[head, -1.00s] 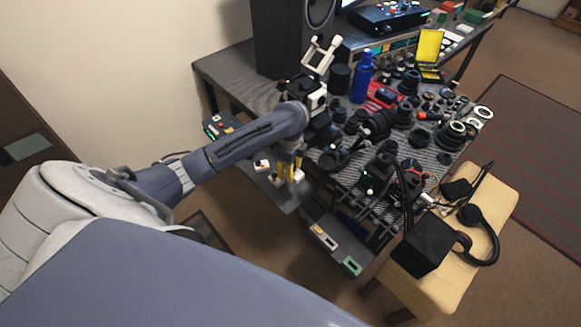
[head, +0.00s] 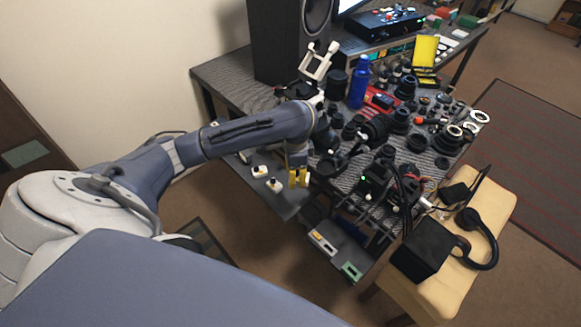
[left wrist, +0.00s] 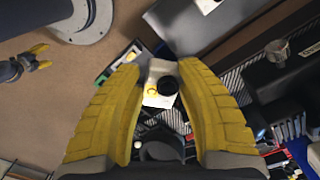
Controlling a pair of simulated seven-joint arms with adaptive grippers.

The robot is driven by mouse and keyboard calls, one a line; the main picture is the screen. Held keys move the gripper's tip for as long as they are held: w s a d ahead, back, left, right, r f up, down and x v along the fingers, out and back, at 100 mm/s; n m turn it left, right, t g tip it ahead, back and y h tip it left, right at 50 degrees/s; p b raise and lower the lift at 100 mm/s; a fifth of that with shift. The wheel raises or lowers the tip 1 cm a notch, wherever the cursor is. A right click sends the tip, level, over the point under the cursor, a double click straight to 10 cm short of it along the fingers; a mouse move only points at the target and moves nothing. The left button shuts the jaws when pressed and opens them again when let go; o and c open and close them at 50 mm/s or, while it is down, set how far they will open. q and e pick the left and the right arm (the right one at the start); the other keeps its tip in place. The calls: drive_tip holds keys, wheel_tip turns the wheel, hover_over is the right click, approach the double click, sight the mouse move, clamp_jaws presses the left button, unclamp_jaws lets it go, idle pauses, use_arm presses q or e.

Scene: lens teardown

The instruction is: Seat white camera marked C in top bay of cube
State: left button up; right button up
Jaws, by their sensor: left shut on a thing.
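My left gripper (head: 299,180) has its yellow fingers pointing down over the front edge of the grey shelf. In the left wrist view its fingers (left wrist: 163,92) are closed around a small white camera (left wrist: 153,101) with a black round lens. A small yellow mark shows on the camera, but I cannot read a letter. In the head view the held camera is hidden by the fingers. My right gripper (left wrist: 41,57) shows small at the left of the left wrist view, its yellow fingers apart and empty. I cannot clearly make out the cube or its top bay.
Two other white cameras (head: 260,171) (head: 274,185) lie on the grey shelf (head: 289,207). The table is crowded with black lenses (head: 399,120) and a blue bottle (head: 359,84). A black box (head: 425,246) and headphones (head: 484,240) lie on a yellow stool.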

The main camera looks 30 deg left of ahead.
use_arm(q)
drive_tip(key=s+d+r+n, duration=0.7)
drive_tip(key=d+n, duration=0.3)
drive_tip(key=w+a+r, duration=0.3)
drive_tip(key=w+r, duration=1)
drive_tip(key=w, duration=0.2)
drive_tip(key=shift+w+a+r+n, duration=0.2)
drive_tip(key=shift+w+a+n, duration=0.05)
drive_tip(key=shift+a+n, duration=0.15)
drive_tip(key=w+a+r, duration=0.1)
drive_tip(key=w, duration=0.1)
drive_tip(key=w+a+r+m, duration=0.1)
drive_tip(key=w, duration=0.1)
drive_tip(key=w+a+r+m, duration=0.1)
drive_tip(key=w+a, duration=0.1)
drive_tip(key=shift+w+a+r, duration=0.1)
drive_tip(key=shift+w+r, duration=0.25)
drive_tip(key=shift+w, duration=0.05)
drive_tip(key=shift+w+a+r+m, duration=0.6)
drive_tip(key=shift+w+a+m, duration=0.5)
drive_tip(key=shift+a+m, duration=1.45)
drive_tip(key=shift+w+a+r+m, duration=0.65)
drive_tip(key=shift+w+a+m, duration=0.5)
drive_tip(key=shift+a+m, duration=1.4)
drive_tip(key=shift+w+a+r+m, duration=0.6)
drive_tip(key=shift+w+a+m, duration=0.5)
drive_tip(key=shift+a+m, duration=1.45)
